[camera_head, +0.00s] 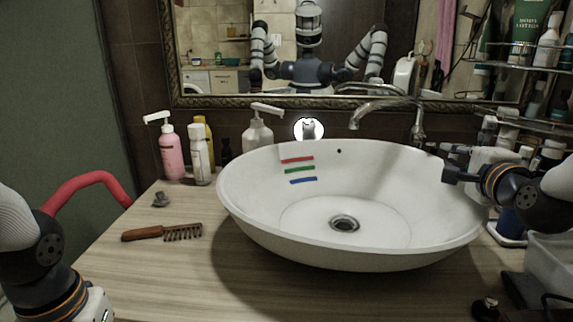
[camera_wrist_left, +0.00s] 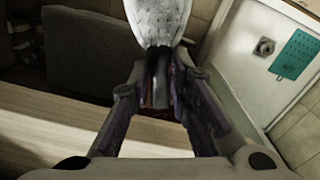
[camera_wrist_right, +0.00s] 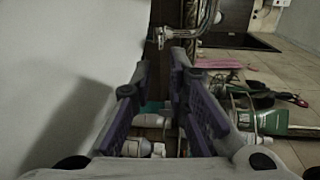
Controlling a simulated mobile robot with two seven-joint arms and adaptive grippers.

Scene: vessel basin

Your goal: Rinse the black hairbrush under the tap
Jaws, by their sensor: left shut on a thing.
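My left gripper (camera_wrist_left: 160,85) is shut on the dark handle of the hairbrush (camera_wrist_left: 158,18), whose pale, speckled head sticks out beyond the fingers in the left wrist view. In the head view my left arm is at the lower left, and its fingertips and the brush are out of frame. The metal tap (camera_head: 380,104) arches over the back of the white basin (camera_head: 270,243); no water shows. My right gripper (camera_head: 455,175) is at the basin's right rim, to the right of the tap. In the right wrist view its fingers (camera_wrist_right: 162,68) are apart and empty, with metal tapware (camera_wrist_right: 178,33) beyond them.
A wooden comb (camera_head: 148,233) lies on the counter (camera_head: 180,275) left of the basin. A pink pump bottle (camera_head: 171,150) and a white bottle (camera_head: 201,160) stand behind it. Several bottles and a rack crowd the right side.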

